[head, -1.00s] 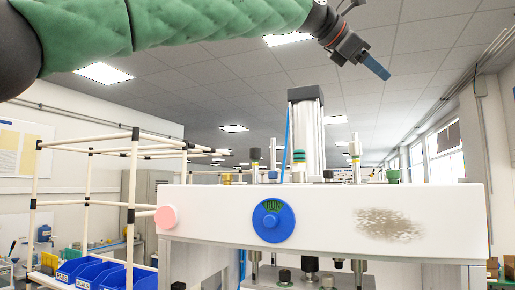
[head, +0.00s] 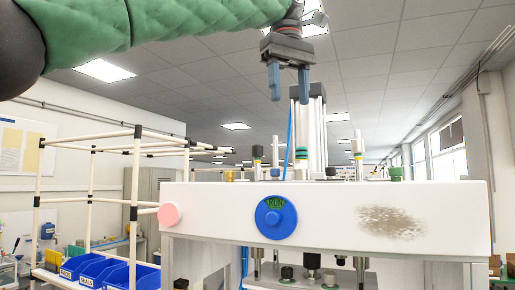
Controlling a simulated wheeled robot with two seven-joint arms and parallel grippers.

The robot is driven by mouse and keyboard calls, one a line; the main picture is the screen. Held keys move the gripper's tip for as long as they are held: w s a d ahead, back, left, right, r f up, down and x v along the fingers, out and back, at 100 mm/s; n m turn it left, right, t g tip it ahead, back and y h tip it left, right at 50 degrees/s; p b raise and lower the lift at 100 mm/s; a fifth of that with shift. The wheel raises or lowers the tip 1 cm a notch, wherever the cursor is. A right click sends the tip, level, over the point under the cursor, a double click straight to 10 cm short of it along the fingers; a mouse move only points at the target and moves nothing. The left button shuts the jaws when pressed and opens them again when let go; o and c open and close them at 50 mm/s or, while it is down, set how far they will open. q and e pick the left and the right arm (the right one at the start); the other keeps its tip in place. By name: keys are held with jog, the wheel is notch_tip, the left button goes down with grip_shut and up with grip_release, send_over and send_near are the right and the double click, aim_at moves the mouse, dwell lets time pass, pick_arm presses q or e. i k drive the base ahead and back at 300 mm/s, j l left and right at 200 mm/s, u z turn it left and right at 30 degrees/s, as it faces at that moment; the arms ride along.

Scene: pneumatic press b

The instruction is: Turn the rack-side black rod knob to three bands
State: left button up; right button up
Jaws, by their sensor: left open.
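The press has a white front panel (head: 340,212) across the middle of the head view. A rod with a black knob (head: 257,152) stands above its top edge on the left, the side of the pipe rack. Any bands on that rod are too small to count. Another thin rod (head: 357,147) stands further right. My left gripper (head: 289,97) is open and empty, its two blue fingers pointing down. In the picture it is above and right of the black knob, in front of the top of the grey cylinder (head: 316,135). My right gripper is out of view.
A blue dial (head: 276,217) marked RUN and a pink round button (head: 171,214) are on the panel front. A cream pipe rack (head: 135,190) with blue bins (head: 92,270) stands at left. A green cap (head: 395,174) is at the top right.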

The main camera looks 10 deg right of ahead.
aim_at(256, 150)
jog(key=i, duration=1)
